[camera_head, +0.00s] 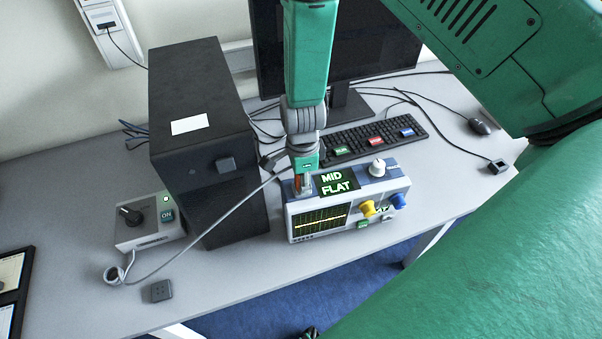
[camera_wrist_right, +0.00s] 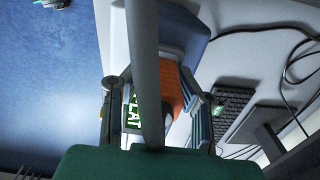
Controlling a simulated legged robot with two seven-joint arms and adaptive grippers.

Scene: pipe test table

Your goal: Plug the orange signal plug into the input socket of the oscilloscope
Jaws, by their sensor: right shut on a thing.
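The oscilloscope (camera_head: 318,222) stands upright on the desk, with a lit trace screen and a green "MID FLAT" display on top. My right gripper (camera_head: 303,178) points down at the left end of its top and is shut on the orange signal plug (camera_head: 299,186). The orange plug also shows between the fingers in the wrist view (camera_wrist_right: 171,88), with its grey cable crossing in front. The plug's lower end is at the oscilloscope's top; the input socket is hidden, so I cannot tell whether the plug is seated. My left gripper is not in view.
The plug's cable (camera_head: 215,225) runs left to a grey box (camera_head: 150,222) with a knob and an ON switch. A black computer tower (camera_head: 205,150) stands close left of the oscilloscope. A keyboard (camera_head: 372,138) and monitor (camera_head: 395,45) are behind. The desk right of the oscilloscope is mostly clear.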

